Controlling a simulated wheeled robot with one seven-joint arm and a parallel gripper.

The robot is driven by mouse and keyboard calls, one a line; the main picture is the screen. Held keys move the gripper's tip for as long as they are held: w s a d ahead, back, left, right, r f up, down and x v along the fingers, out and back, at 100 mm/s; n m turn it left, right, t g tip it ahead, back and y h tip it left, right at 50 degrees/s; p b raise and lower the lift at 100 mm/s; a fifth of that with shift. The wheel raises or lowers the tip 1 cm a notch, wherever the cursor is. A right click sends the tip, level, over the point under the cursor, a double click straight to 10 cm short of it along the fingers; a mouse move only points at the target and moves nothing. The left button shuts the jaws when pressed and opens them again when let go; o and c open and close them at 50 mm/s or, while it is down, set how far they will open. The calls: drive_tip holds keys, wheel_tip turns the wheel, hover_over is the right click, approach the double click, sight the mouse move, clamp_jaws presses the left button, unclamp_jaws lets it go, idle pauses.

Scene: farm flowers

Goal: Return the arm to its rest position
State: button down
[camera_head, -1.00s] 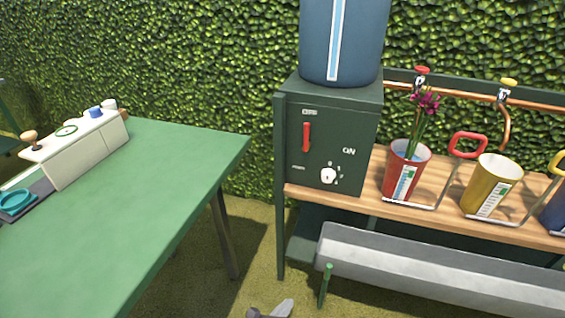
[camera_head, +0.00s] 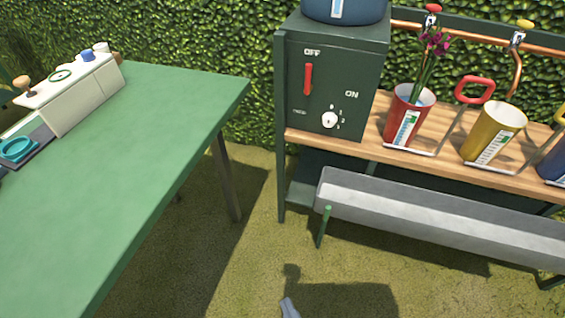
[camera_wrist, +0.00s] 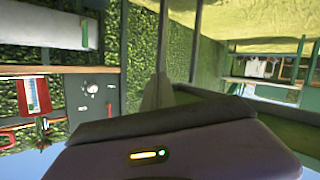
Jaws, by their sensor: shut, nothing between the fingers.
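My gripper (camera_head: 289,308) shows only as a small grey tip at the bottom edge of the head view, over the grass. In the wrist view my gripper's grey fingers (camera_wrist: 157,92) are together with nothing between them. The rest of my arm is out of the head view.
A green table (camera_head: 150,130) stands at left. At right a wooden shelf (camera_head: 368,148) bears a green control box (camera_head: 350,90), a red cup (camera_head: 408,118) with purple flowers and a yellow cup (camera_head: 495,130). A grey trough (camera_head: 430,215) is below. Grass between is clear.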

drive_tip(key=s+d+r+m+t+h, duration=0.1)
drive_tip(key=s+d+r+m+h, duration=0.6)
drive_tip(key=s+d+r, duration=1.1)
wheel_tip(320, 180, up, 13)
drive_tip(key=w+m+y+p, duration=0.1)
drive_tip(key=w+p, duration=0.1)
drive_tip(key=p, duration=1.2)
drive_tip(key=shift+w+d+f, duration=0.15)
drive_tip(key=shift+w+d, duration=0.05)
drive_tip(key=shift+w, duration=0.05)
